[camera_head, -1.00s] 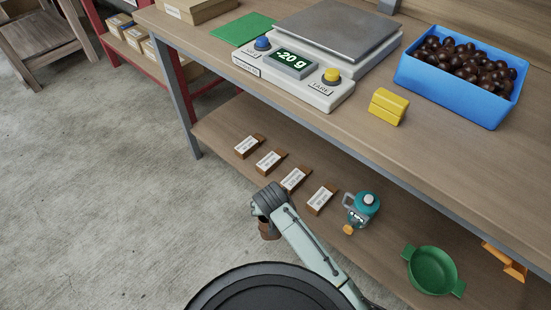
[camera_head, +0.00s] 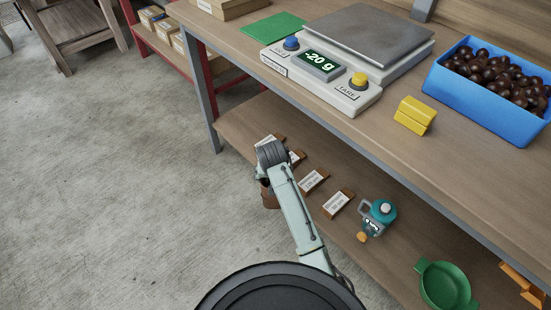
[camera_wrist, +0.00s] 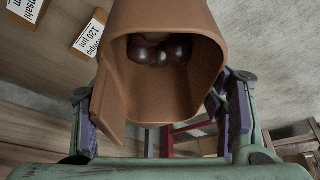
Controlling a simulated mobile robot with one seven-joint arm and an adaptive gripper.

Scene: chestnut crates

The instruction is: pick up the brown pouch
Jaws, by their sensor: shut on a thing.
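The brown pouch (camera_wrist: 180,100) fills the upper middle of the wrist view, with its mouth open toward the camera. Glossy dark chestnuts (camera_wrist: 160,52) show inside it. My gripper (camera_wrist: 163,118) has one finger on each side of the pouch and is shut on it. In the head view my gripper (camera_head: 268,188) is at the front edge of the lower shelf, with only a small brown part of the pouch (camera_head: 269,200) showing below it. The rest is hidden by my arm.
Several brown labelled blocks (camera_head: 338,203) lie on the lower shelf (camera_head: 390,255), some partly behind my arm. A teal jug (camera_head: 381,212) and green pan (camera_head: 446,287) are to their right. The workbench overhangs, bearing a scale (camera_head: 345,95) and blue chestnut crate (camera_head: 480,110).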

